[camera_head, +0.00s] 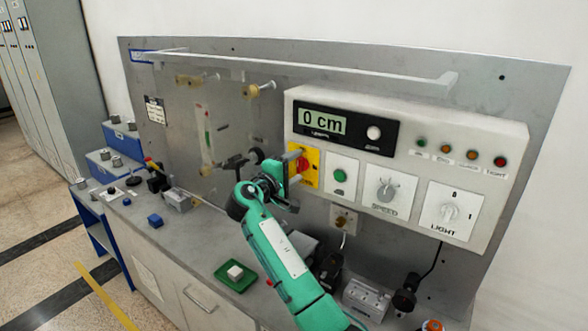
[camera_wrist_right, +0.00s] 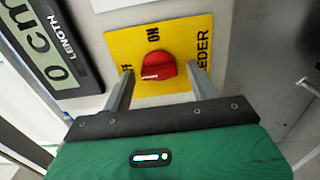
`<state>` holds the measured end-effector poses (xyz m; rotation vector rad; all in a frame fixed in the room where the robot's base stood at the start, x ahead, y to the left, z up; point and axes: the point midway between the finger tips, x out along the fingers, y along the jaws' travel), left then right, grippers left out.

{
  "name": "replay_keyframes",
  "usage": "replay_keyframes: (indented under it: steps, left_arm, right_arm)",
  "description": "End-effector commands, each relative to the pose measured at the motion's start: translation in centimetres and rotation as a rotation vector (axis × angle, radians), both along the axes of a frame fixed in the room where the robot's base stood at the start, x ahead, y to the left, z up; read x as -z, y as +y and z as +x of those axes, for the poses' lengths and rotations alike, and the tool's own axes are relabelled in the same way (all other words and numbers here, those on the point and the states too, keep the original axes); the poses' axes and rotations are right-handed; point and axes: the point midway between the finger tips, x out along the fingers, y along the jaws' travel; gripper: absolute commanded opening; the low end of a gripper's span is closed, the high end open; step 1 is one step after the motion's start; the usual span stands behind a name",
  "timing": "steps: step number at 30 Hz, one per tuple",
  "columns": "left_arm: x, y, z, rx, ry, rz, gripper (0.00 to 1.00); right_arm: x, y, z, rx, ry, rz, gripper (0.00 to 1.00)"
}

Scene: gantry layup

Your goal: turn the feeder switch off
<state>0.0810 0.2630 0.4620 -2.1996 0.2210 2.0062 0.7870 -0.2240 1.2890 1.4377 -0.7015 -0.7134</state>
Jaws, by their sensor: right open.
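The feeder switch is a red knob (camera_wrist_right: 157,66) on a yellow plate (camera_wrist_right: 190,40) marked ON and FEEDER. A label at the plate's left is partly covered by a finger. The knob has a white mark on its lower left side; which label it points at is hard to tell. In the head view the knob (camera_head: 302,164) and yellow plate (camera_head: 313,154) sit under the display. My right gripper (camera_wrist_right: 161,78) is open, with one finger on each side of the knob; contact cannot be told. In the head view my right gripper (camera_head: 290,165) is at the plate's left edge. My left gripper is not in view.
Right of the switch are a green button (camera_head: 340,175), a SPEED knob (camera_head: 388,190) and a LIGHT knob (camera_head: 449,211). The display (camera_head: 323,122) reads 0 cm. A green tray (camera_head: 232,284) with a white block lies on the bench below. A white rail (camera_head: 310,66) runs above.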

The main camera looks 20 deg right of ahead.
Motion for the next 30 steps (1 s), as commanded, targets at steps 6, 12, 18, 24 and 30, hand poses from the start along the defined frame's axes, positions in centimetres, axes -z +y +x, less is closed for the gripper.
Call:
replay_keyframes:
  steps: [6, 12, 18, 24, 30]
  left_arm:
    - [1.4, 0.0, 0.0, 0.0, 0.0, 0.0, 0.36]
    - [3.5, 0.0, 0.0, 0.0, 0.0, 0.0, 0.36]
    - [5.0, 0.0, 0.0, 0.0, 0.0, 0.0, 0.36]
    - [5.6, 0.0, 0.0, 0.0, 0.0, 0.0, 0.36]
    - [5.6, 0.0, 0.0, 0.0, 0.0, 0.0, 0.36]
  right_arm:
    - [0.4, 2.0, -1.4, -0.003, -0.002, 0.002, 0.6]
    - [0.6, 5.7, -4.3, -0.004, -0.002, 0.003, 0.6]
    - [0.4, 8.9, -6.8, -0.003, -0.001, 0.002, 0.6]
    - [0.2, 10.6, -8.2, -0.002, 0.0, 0.0, 0.6]
    - [0.0, 10.9, -8.5, 0.0, 0.001, -0.001, 0.6]
